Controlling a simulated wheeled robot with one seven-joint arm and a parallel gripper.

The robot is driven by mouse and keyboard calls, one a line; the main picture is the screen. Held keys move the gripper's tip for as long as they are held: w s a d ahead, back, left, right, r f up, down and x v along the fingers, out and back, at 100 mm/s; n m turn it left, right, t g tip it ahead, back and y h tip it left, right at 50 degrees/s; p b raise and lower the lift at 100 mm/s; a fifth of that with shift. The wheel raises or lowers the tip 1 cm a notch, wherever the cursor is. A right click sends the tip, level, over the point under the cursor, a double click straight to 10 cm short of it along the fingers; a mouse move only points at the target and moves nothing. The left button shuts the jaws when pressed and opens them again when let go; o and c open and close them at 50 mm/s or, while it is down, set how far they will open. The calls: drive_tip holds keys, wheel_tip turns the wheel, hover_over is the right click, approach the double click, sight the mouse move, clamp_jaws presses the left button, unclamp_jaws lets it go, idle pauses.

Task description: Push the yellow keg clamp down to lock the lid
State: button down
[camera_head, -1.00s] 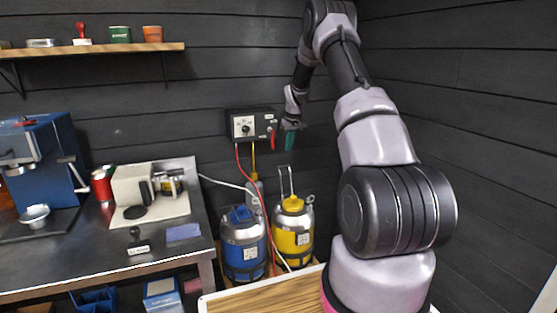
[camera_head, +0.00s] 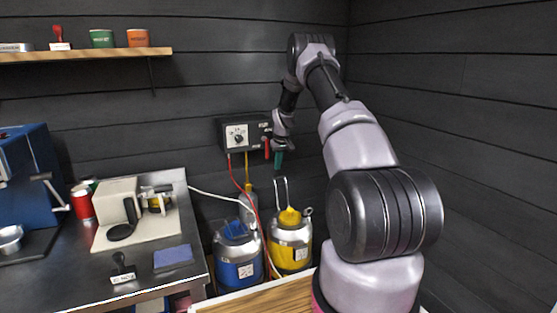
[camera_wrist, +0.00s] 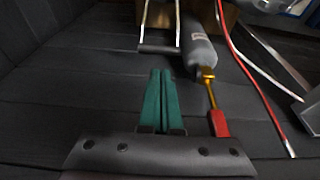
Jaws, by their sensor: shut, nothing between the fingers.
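The yellow keg (camera_head: 288,246) stands on the floor against the back wall, with a yellow lid top (camera_head: 289,216). A wire-like clamp handle (camera_head: 281,190) stands upright above the lid. My gripper (camera_head: 278,160), with green fingers, is above the handle, apart from it and in front of the wall. In the wrist view my gripper (camera_wrist: 161,80) has its fingers together and empty. A metal handle with a dark grip bar (camera_wrist: 158,49) shows just beyond the fingertips there. The keg's lid is not clear in the wrist view.
A blue keg (camera_head: 238,255) stands left of the yellow one. A control box (camera_head: 240,134) with red and yellow hoses hangs on the wall. A grey cylinder (camera_wrist: 198,48) is beside the handle. A metal bench (camera_head: 150,270) is at left; a wooden top (camera_head: 265,300) is in front.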

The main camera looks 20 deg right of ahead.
drive_tip(key=shift+x, duration=2.2)
drive_tip(key=shift+s+d, duration=0.1)
